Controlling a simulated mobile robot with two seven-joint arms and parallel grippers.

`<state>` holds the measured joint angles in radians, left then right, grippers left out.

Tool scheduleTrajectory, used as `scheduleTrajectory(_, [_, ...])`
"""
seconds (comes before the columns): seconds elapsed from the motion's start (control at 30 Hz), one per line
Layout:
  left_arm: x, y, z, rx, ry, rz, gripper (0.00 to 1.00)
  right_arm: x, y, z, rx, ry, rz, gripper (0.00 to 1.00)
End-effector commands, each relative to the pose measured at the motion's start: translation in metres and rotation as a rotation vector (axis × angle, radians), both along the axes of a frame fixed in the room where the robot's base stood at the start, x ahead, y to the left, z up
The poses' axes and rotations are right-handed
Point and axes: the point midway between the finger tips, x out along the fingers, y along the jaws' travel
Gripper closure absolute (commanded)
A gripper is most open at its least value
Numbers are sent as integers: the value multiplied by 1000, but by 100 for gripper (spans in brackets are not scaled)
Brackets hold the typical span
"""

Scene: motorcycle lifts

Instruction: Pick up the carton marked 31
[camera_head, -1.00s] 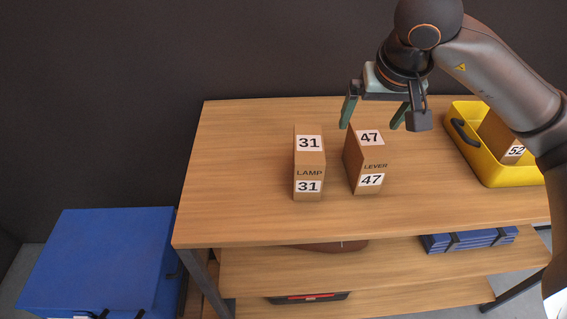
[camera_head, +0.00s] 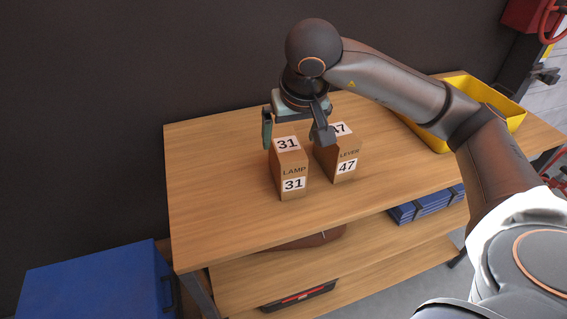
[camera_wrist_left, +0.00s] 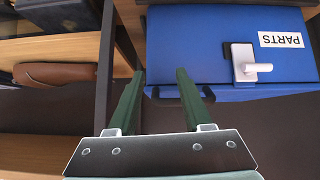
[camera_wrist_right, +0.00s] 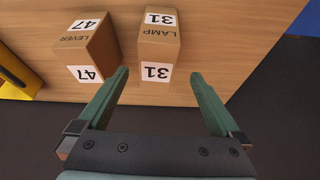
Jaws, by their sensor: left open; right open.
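The carton marked 31 (camera_head: 291,171) is a brown box labelled LAMP, standing upright on the wooden table top. My right gripper (camera_head: 292,140) is open and empty, above and just behind the carton in the head view. In the right wrist view the carton marked 31 (camera_wrist_right: 157,48) lies ahead of the open fingers (camera_wrist_right: 160,85), a little left of their middle and not between them. My left gripper (camera_wrist_left: 164,88) shows only in its own wrist view, open and empty, facing a blue box.
The carton marked 47 (camera_head: 341,163), labelled LEVER, stands close to the right of carton 31. A yellow tray (camera_head: 506,104) sits at the table's far right. A blue box (camera_head: 95,285) marked PARTS stands left of the table. The table's front (camera_head: 240,225) is clear.

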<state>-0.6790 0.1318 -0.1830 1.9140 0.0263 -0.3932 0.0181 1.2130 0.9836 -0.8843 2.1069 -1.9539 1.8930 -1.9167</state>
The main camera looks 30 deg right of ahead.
Motion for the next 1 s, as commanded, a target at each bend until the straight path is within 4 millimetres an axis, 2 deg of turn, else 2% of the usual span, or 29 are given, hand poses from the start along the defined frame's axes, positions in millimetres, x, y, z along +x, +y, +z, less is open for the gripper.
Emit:
scheduleTrajectory(0.1, [0, -1, 0, -1, 1, 0, 50, 7, -3, -22, -1, 5, 0, 0])
scheduleTrajectory(0.43, [-1, -1, 4, -2, 2, 1, 50, 21, -9, -48, 0, 3, -2, 0])
scheduleTrajectory(0.7, [-1, -1, 8, -2, 3, 0, 50, 37, -17, -81, 0, 2, 1, 0])
scheduleTrajectory(1.0, [-1, -1, 8, -2, 3, 0, 50, 39, -17, -86, -1, -1, 2, 0])
